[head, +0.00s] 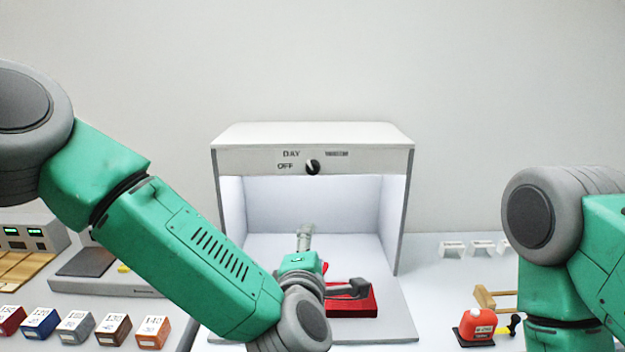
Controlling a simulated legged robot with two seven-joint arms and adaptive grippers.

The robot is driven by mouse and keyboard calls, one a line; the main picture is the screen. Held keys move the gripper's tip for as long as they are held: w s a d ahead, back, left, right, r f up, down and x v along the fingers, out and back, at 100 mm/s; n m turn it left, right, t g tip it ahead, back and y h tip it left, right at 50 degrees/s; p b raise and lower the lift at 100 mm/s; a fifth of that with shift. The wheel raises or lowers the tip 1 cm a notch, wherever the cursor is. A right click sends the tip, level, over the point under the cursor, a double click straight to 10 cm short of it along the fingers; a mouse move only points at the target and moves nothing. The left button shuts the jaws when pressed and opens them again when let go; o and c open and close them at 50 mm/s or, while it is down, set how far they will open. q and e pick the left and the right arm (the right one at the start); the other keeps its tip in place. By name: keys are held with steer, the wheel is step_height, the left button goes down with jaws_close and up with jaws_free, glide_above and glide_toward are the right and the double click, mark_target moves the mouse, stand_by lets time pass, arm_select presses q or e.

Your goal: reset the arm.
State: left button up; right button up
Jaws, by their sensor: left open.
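My left arm comes in from the left and bends at a grey joint low in the middle of the head view. Its wrist points away from me into the lit booth (399,228). My left gripper (304,233) is at the end of that wrist, small and seen from behind, and open. I see nothing held in it. It is in front of the booth's inner back wall and below the dark knob (313,167), apart from it. My right arm shows at the right edge, but its gripper is out of the frame.
A red device with a dark grey lever (352,303) stands on the booth floor, close right of my left wrist and partly hidden. Several coloured blocks (75,327) line the front left. A red-orange object (477,325) and wooden piece (484,297) lie at right. White holders (482,248) stand behind.

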arm_select(q)
steer(key=s+a+f+m+g, duration=0.1)
steer(key=f+m, duration=0.1)
steer(key=f, duration=0.2)
steer(key=s+a+f+m+g, duration=0.1)
steer(key=s+f+m, duration=0.1)
steer(key=f, duration=0.3)
steer(key=s+a+f+m+g+h+b, duration=0.1)
steer(key=f, duration=0.3)
steer(key=shift+s+a+f+m, duration=0.15)
steer(key=shift+s+m, duration=0.1)
steer(key=shift+m, duration=0.15)
steer(key=s+a+f+m+g+b, duration=0.1)
steer(key=s+a+f+m+g, duration=0.3)
steer(key=f, duration=0.3)
steer(key=s+a+f+m+g, duration=0.1)
steer(key=s+a+f+m, duration=0.1)
steer(key=s+a+f, duration=0.35)
steer(key=s+a+f+m+g+y+b, duration=0.1)
steer(key=s+a+f+m+g, duration=0.2)
steer(key=s+a, duration=0.5)
steer(key=s+a+f+m+g+y+b, duration=0.1)
steer(key=s+a+f+m+g, duration=0.3)
steer(key=s, duration=0.9)
steer(key=a+f+m+y, duration=0.1)
steer(key=a+f, duration=0.2)
steer(key=f, duration=0.1)
steer(key=shift+s+a+g, duration=0.25)
steer(key=shift+a+g, duration=0.05)
steer(key=shift+a, duration=0.05)
